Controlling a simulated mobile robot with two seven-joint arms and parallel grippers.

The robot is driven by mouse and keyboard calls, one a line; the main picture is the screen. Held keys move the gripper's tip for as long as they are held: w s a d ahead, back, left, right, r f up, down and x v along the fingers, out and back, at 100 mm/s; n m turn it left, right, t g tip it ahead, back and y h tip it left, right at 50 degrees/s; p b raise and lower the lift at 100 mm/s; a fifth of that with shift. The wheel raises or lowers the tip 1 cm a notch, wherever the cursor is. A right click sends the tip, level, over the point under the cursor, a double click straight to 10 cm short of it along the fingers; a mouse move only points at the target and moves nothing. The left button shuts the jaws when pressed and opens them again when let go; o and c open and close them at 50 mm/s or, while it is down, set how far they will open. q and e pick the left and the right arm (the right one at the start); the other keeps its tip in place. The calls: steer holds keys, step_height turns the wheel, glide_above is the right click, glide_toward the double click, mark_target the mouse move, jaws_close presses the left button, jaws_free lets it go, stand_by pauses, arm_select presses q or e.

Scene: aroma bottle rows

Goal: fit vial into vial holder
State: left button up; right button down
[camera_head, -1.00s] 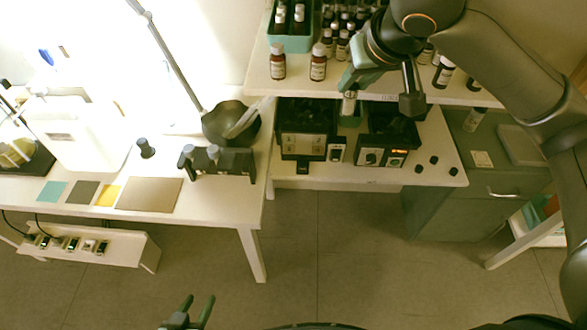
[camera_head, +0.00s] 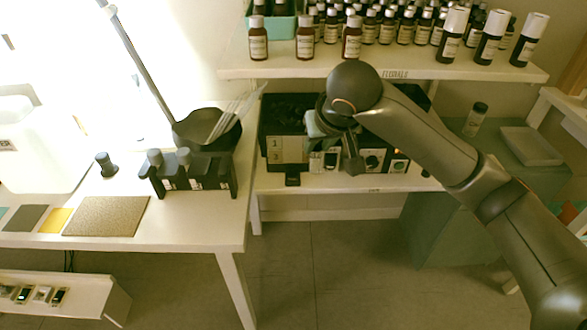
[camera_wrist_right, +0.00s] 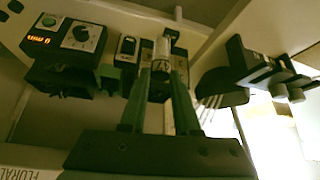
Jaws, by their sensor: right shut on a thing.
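The vial (camera_wrist_right: 161,58) is a small clear, pale tube between the fingertips of my right gripper (camera_wrist_right: 158,78) in the wrist view. In the head view this gripper (camera_head: 333,150) is below the shelf edge, in front of the black devices, and shut on the vial. The arm and hand hide most of the vial there. What looks like the vial holder, a black rack (camera_head: 197,187) with two grey-capped pieces standing in it, is on the left table. The rack also shows at the right in the wrist view (camera_wrist_right: 262,72), apart from the gripper. My left gripper is out of view.
A shelf (camera_head: 290,68) with several brown bottles hangs above the devices. A dark bowl (camera_head: 205,128) stands behind the rack. A grey-capped piece (camera_head: 106,165) and a brown mat (camera_head: 108,216) lie left of it. A gap separates the two tables.

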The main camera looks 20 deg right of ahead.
steer(key=w+b+x, duration=0.1)
steer(key=x, duration=0.4)
steer(key=a+r+b+x, duration=0.1)
steer(key=x, duration=0.4)
steer(key=w+a+b+x, duration=0.1)
steer(key=x, duration=0.4)
steer(key=shift+w+r, duration=0.1)
steer(key=shift+w, duration=0.4)
steer(key=shift+f, duration=0.2)
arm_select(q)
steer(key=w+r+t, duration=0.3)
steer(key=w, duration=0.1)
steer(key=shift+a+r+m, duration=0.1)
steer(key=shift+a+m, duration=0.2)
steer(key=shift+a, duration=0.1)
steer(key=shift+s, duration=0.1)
arm_select(e)
steer(key=shift+f, duration=0.1)
steer(key=c, duration=0.6)
jaws_free()
steer(key=shift+c, duration=0.2)
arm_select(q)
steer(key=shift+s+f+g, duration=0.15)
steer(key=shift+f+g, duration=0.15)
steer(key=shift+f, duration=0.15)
